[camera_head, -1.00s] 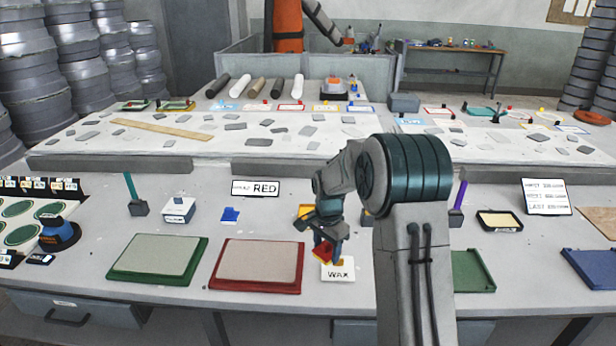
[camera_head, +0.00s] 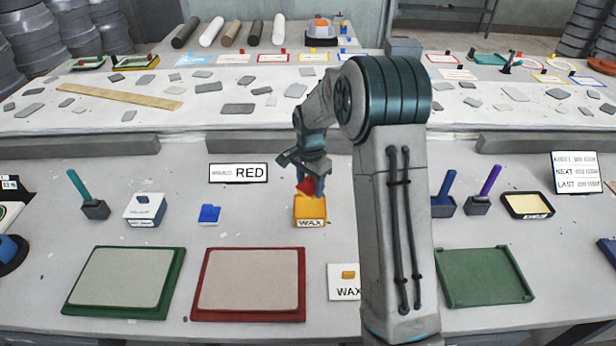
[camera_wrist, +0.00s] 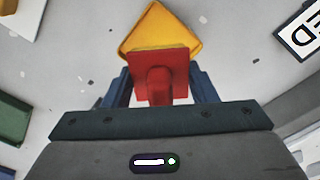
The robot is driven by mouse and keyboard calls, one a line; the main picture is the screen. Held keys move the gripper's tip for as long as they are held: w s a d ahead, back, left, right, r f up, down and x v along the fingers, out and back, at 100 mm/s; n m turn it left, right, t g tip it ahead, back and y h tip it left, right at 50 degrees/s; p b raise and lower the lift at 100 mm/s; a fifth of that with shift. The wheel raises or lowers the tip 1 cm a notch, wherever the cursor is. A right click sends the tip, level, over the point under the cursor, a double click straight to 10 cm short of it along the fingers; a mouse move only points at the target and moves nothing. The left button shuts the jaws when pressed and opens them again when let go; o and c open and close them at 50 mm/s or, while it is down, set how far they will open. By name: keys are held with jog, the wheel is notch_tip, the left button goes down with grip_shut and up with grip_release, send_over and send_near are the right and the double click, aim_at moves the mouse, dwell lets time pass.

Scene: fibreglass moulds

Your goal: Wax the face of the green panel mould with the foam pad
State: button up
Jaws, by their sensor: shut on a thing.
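My gripper (camera_head: 309,184) is shut on a red pad (camera_head: 306,187) with a red grip, which looks like the foam pad. In the wrist view the red pad (camera_wrist: 160,63) sits between the fingers, over the yellow wax tin (camera_wrist: 160,26). In the head view that tin (camera_head: 310,212), labelled WAX, stands right below the pad; I cannot tell whether they touch. The green panel mould (camera_head: 120,282) lies front left, a pale grey face in a green rim. The red panel mould (camera_head: 250,284) lies to its right.
A white WAX card (camera_head: 342,285) with a small yellow piece lies in front of the tin. A sign reading RED (camera_head: 238,172) stands behind. A blue item (camera_head: 209,214) and white box (camera_head: 144,212) stand left. A green tray (camera_head: 485,276) lies right.

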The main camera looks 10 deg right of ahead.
aim_at(310, 208)
jog(key=shift+f+b, duration=1.6)
jog(key=shift+f, duration=1.3)
jog(key=shift+s+f+b, duration=0.1)
jog(key=shift+f+b, duration=0.4)
jog(key=shift+f, duration=0.05)
jog(key=shift+r+p, duration=2)
jog(key=shift+r, duration=1.6)
